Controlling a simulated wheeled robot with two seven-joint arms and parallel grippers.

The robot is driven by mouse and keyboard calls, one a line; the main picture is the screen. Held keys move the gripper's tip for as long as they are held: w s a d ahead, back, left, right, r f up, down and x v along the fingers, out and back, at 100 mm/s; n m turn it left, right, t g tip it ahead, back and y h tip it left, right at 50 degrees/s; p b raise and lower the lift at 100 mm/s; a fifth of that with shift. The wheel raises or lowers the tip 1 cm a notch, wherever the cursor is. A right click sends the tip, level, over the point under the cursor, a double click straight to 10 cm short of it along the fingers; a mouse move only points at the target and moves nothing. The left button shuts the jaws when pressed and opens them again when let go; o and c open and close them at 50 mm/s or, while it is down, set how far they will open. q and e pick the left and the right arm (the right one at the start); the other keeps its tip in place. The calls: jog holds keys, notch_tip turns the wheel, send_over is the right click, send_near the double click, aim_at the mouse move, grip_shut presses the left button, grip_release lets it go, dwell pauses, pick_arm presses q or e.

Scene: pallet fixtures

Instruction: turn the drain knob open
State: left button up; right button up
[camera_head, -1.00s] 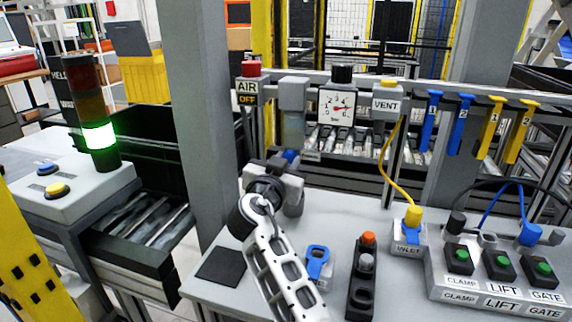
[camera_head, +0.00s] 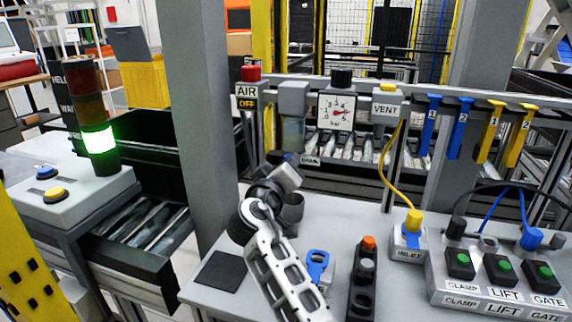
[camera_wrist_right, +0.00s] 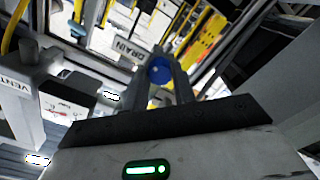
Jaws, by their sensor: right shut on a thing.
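The blue drain knob (camera_wrist_right: 159,70) shows in the right wrist view between the two fingers of my right gripper (camera_wrist_right: 168,68), which is shut on it. A DRAIN label (camera_wrist_right: 131,50) is just beyond it. In the head view my right gripper (camera_head: 291,160) reaches to below the grey filter unit (camera_head: 293,100) on the rail; the knob is mostly hidden there by the gripper and wrist. How far the knob is turned cannot be read. My left gripper is not in view.
A pressure gauge (camera_head: 338,112), a VENT block (camera_head: 387,105) and a red-topped AIR OFF valve (camera_head: 249,85) stand along the rail. A yellow hose (camera_head: 385,170) runs down to the INLET block (camera_head: 409,240). A grey post (camera_head: 198,120) stands left of my arm.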

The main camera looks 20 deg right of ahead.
jog(key=shift+n+p, duration=1.15)
jog(key=shift+n, duration=1.85)
jog(key=o, duration=1)
